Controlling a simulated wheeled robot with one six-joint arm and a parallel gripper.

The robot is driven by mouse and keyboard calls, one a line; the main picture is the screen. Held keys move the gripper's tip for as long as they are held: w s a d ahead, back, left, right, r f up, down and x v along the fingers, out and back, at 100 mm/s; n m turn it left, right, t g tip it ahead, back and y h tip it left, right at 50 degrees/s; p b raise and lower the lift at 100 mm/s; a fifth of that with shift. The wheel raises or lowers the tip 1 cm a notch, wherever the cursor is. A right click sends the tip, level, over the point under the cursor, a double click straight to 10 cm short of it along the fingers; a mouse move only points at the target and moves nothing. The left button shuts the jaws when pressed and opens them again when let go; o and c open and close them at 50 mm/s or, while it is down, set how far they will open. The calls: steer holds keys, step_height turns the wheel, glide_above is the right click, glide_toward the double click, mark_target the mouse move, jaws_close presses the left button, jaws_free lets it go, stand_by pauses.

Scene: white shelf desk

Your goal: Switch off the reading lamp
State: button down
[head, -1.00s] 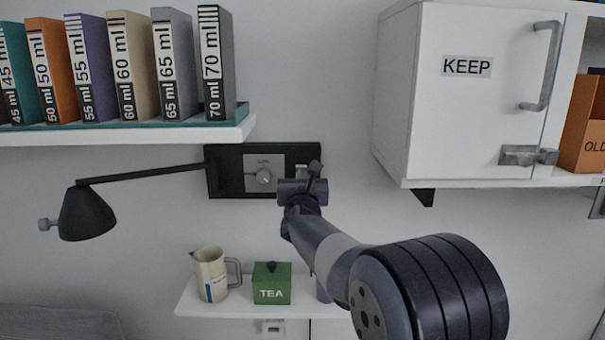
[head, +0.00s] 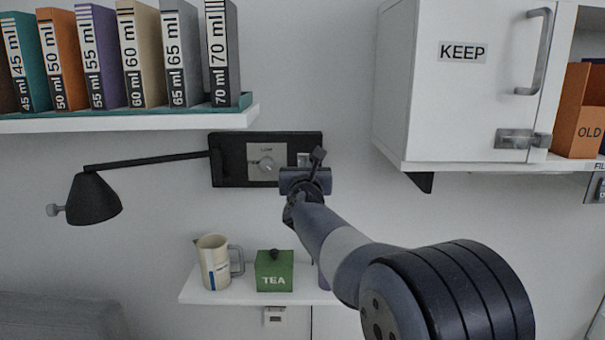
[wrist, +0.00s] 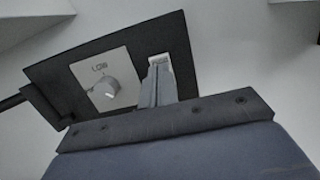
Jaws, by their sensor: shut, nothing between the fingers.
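The reading lamp has a black shade (head: 94,200) at the left in the head view, on a thin arm running to a black wall plate (head: 230,160). The plate also shows in the wrist view (wrist: 160,45). A pale panel on it carries a round knob (head: 266,164) and a small label that seems to read LOW; the knob is clear in the wrist view (wrist: 107,89). My gripper (wrist: 160,62) is shut and empty. Its fingers overlap a second pale labelled part at the plate's right and hide most of it. I cannot tell whether they touch it.
A shelf (head: 130,121) of upright binders is above left. A white cabinet (head: 455,90) marked KEEP is on the right. Below, a small shelf (head: 240,297) holds a pitcher (head: 214,262) and a green TEA box (head: 274,271). An orange file box (head: 580,115) stands far right.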

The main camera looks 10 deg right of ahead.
steer(key=r+b+v, duration=0.1)
steer(key=r+v, duration=0.1)
steer(key=v, duration=0.8)
steer(key=shift+b, duration=0.35)
steer(key=shift+s+r, duration=0.1)
steer(key=shift+r, duration=0.1)
